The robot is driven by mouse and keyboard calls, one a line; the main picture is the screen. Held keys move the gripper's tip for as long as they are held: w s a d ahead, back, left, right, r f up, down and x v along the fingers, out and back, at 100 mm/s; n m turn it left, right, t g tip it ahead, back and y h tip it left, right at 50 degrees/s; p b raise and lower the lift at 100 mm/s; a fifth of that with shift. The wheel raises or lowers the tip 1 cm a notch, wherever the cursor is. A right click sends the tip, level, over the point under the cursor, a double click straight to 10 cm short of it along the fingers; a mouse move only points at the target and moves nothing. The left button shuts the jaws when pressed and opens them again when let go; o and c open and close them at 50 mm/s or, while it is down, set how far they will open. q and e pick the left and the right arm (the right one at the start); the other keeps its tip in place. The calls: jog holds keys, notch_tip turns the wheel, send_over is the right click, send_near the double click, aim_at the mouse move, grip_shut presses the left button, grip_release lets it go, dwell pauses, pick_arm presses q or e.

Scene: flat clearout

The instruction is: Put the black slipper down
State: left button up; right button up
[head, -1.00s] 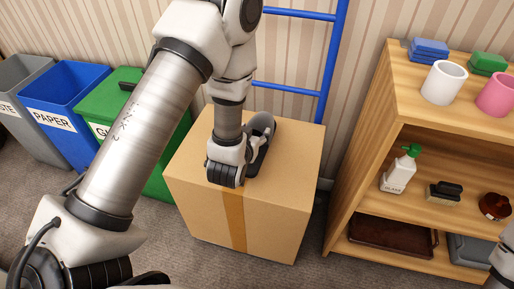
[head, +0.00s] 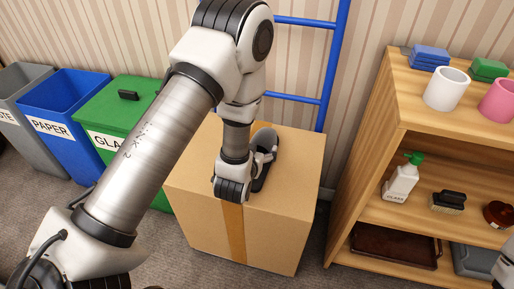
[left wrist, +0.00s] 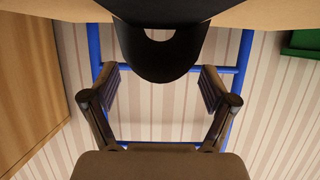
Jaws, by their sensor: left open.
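The black slipper (head: 265,137) lies on top of a closed cardboard box (head: 295,165). In the left wrist view, a rounded end of the slipper (left wrist: 158,62) shows at top centre, just ahead of the fingers and between their lines. My left gripper (head: 258,163) is at the slipper's near left side, low over the box top. In the left wrist view my left gripper (left wrist: 165,90) has its fingers spread wide, with a gap between them and the slipper. The head view hides part of the slipper behind the gripper. My right gripper is not in view.
Grey, blue PAPER (head: 60,100) and green (head: 125,130) bins stand at the left. A blue ladder (head: 335,60) leans behind the box. A wooden shelf (head: 385,120) at the right holds cups, a white bottle (head: 401,180) and other items. Carpet shows in front.

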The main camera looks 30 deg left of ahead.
pick_arm(q)
jog(key=shift+r, duration=0.2)
jog(key=p+v, duration=0.1)
jog(key=v, duration=0.4)
jog(key=r+p+v, duration=0.1)
jog(key=p+v, duration=0.5)
jog(key=p, duration=0.2)
jog(key=s+f+g+h, duration=0.1)
jog(key=s+f+g, duration=0.6)
jog(key=s+f, duration=0.3)
notch_tip(320, 180, down, 3)
jog(key=shift+s+r+m+g+h, duration=0.2)
jog(key=shift+m+g+h, duration=0.1)
jog(key=shift+g+h, duration=0.1)
jog(key=shift+o, duration=1.4)
jog(key=s+d+f+m+g+h, duration=0.1)
jog(key=s+f+g, duration=0.2)
jog(key=s, duration=0.6)
jog(key=shift+d+f+m+g+h, duration=0.2)
jog(key=shift+m+g+h, duration=0.1)
jog(key=shift+g, duration=0.8)
jog(key=shift+s, duration=0.25)
